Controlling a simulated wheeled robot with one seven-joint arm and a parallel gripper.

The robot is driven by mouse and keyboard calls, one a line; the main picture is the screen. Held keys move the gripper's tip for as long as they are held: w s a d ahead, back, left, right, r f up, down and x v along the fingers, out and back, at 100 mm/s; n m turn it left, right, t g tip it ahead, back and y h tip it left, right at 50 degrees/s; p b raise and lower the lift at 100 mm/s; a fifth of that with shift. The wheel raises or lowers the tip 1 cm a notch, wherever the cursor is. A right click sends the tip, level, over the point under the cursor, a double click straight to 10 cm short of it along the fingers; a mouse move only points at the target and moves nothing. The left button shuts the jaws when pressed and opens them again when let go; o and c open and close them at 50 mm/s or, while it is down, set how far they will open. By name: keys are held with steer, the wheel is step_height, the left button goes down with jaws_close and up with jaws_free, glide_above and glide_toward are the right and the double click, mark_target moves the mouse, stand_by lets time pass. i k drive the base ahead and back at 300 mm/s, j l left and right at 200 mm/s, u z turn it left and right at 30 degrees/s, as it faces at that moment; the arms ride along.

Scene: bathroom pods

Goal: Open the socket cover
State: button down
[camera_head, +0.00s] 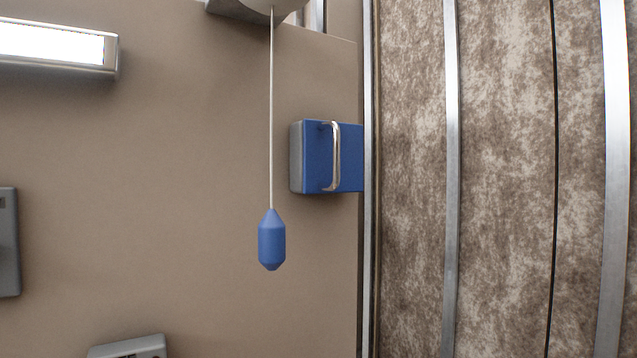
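The socket cover (316,158) is a blue panel on the front of a grey box on the tan wall. A curved silver handle (335,157) stands upright on it. The cover looks shut, lying flat against the box. Its right side is cut off by the metal edge of the neighbouring panel. My gripper is not in view.
A white cord (271,110) with a blue pull weight (271,240) hangs just left of the box. A lit lamp (55,45) is at upper left. Grey fixtures are at the left edge (8,242) and bottom (128,347). A mottled brown panel (410,180) with metal strips fills the right.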

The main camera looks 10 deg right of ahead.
mark_target(344, 157)
steer(key=k+j+u, duration=0.1)
steer(key=j+u, duration=0.25)
steer(key=k+j+u, duration=0.1)
steer(key=u, duration=0.25)
steer(key=j+u, duration=0.35)
